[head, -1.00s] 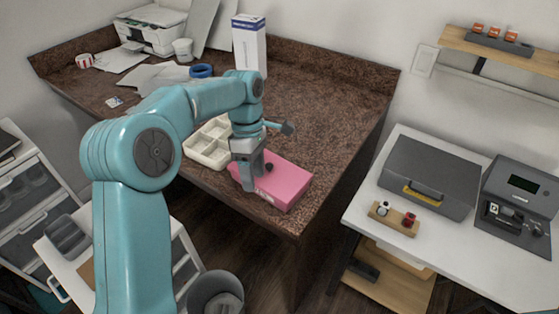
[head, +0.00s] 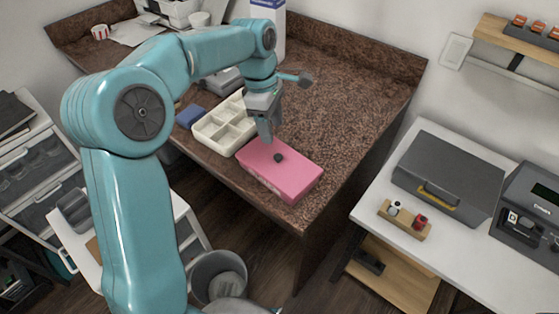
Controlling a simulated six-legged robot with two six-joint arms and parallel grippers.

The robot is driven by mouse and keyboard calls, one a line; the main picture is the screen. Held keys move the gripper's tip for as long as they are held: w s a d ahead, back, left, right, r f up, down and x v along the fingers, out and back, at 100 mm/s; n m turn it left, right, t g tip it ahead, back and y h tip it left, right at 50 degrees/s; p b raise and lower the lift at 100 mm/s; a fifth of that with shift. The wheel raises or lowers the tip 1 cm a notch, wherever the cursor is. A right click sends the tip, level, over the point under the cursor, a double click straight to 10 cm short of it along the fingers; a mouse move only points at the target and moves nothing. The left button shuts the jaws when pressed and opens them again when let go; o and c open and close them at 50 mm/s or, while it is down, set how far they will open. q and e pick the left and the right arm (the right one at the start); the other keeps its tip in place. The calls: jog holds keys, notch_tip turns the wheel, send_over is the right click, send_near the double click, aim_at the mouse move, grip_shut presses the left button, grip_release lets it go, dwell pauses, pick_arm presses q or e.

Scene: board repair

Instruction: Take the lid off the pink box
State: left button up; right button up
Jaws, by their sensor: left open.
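The pink box (head: 290,179) lies near the front corner of the brown speckled counter in the head view. Its pink lid is on, with a small dark knob (head: 278,158) on top. My left gripper (head: 267,136) is open and empty, pointing down above the box's back left edge, a little behind and left of the knob. I cannot tell the exact height of its fingertips above the lid. My right gripper is not in view.
A cream divided tray (head: 213,139) stands just left of the box. A blue item (head: 188,117) lies beyond it. The counter (head: 340,117) right of the box is clear. A white table at right holds a grey case (head: 445,177). A bin (head: 219,268) stands below.

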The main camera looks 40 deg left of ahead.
pick_arm(q)
send_over(278, 156)
jog(key=f, duration=0.3)
jog(key=a+f, duration=0.1)
jog(key=shift+s+f, duration=0.2)
jog(key=shift+s, duration=0.15)
jog(key=f, duration=0.3)
jog(key=d+f, duration=0.1)
jog(key=f, duration=0.1)
jog(key=shift+w+f+p, duration=0.25)
jog(key=shift+f+p, duration=0.05)
jog(key=shift+p, duration=0.1)
grip_shut()
